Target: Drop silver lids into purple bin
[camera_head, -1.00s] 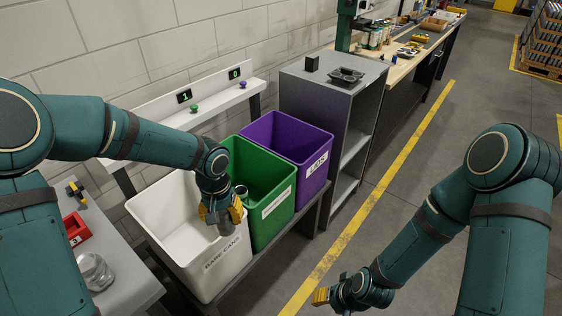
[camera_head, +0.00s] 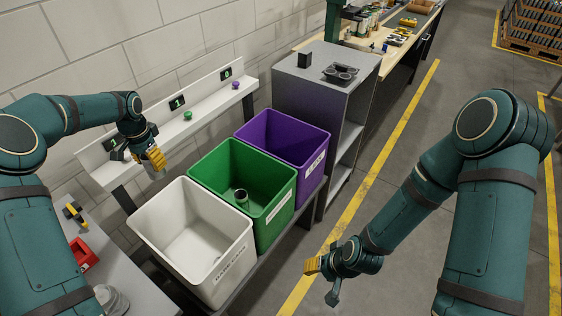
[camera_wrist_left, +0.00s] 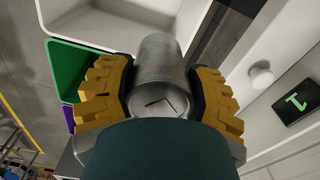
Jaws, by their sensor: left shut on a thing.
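My left gripper (camera_head: 155,166) is shut on a silver ribbed cylinder (camera_wrist_left: 157,62), which lies between the yellow fingers in the left wrist view. I cannot tell whether it is a stack of lids or a can. The gripper is behind the white bin, in front of the white wall ledge, away from the purple bin. The purple bin (camera_head: 248,133), labelled as the lids bin, stands at the right end of the bin row; its visible inside looks empty. My right gripper (camera_head: 320,266) hangs low at the front right, with its jaw opening unclear.
The white ledge (camera_head: 158,130) carries displays and buttons. A grey cabinet (camera_head: 310,75) is right of the purple bin. Silver items (camera_head: 110,298) lie front left.

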